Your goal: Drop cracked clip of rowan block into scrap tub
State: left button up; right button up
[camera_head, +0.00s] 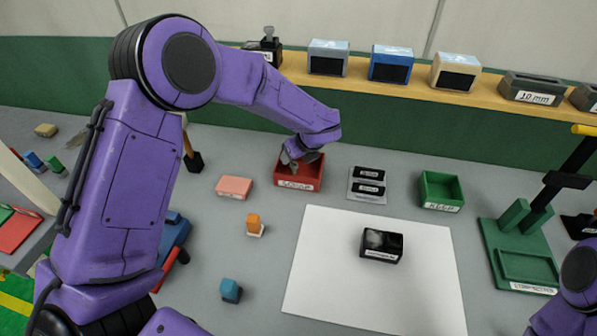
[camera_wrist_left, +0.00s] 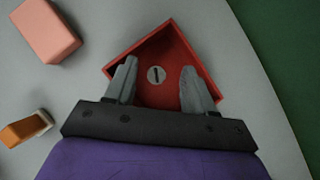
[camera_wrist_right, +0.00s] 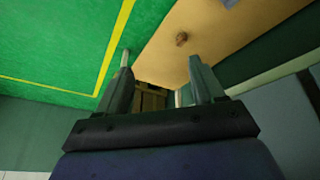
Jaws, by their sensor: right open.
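The red scrap tub (camera_head: 312,180) stands at the back middle of the table. My left gripper (camera_head: 298,160) is over it, pointing down, with its fingers spread apart. In the left wrist view, a small round grey piece with a dark line across it (camera_wrist_left: 156,75) shows inside the tub, between the fingers (camera_wrist_left: 156,85) and touching neither. It looks like a clip. A dark block with a white label (camera_head: 382,245) sits on the white mat (camera_head: 330,290); its label is too small to read. My right gripper (camera_wrist_right: 160,85) is open and empty, away from the table items.
A green tray (camera_head: 441,188) and a grey plate with two black pieces (camera_head: 353,185) stand right of the tub. A pink block (camera_head: 235,187), an orange piece (camera_head: 253,223) and a blue piece (camera_head: 231,290) lie left. A green fixture (camera_head: 520,250) stands right. A shelf (camera_head: 430,88) carries several blocks.

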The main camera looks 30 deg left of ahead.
pick_arm(q)
jog(key=shift+w, duration=0.1)
jog(key=shift+d+r, duration=0.1)
jog(key=shift+r, duration=0.05)
jog(key=b+v, duration=0.3)
jog(key=v, duration=0.7)
jog(key=shift+d, duration=0.1)
